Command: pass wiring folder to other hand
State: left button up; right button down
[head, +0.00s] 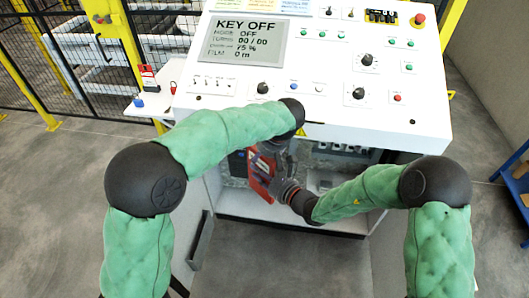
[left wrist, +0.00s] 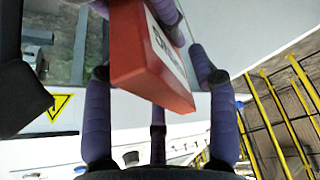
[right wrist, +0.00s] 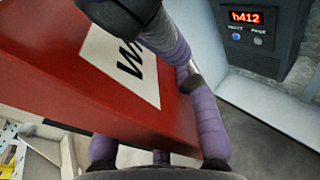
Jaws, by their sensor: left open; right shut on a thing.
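The wiring folder is a red, box-like binder (head: 260,177) with a white label, held tilted below the front edge of the control panel. My right gripper (head: 283,186) is shut on it. In the right wrist view the folder (right wrist: 60,75) fills much of the picture, with purple fingers against it. My left gripper (head: 271,149) is open at the folder's upper end. In the left wrist view the folder (left wrist: 145,70) lies between and beyond the spread purple fingers. Whether the left fingers touch it cannot be told.
The white control panel (head: 330,95) stands just above and behind both grippers. Its screen (head: 249,40) reads KEY OFF. A red-topped tag or lock (head: 148,78) is at its left side. A box with a lit red display (right wrist: 248,20) is near the right gripper. A blue stand (head: 510,185) is at far right.

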pick_arm(q)
jog(key=shift+c, duration=0.3)
grip_shut()
pick_arm(e)
jog(key=c, duration=0.9)
grip_release()
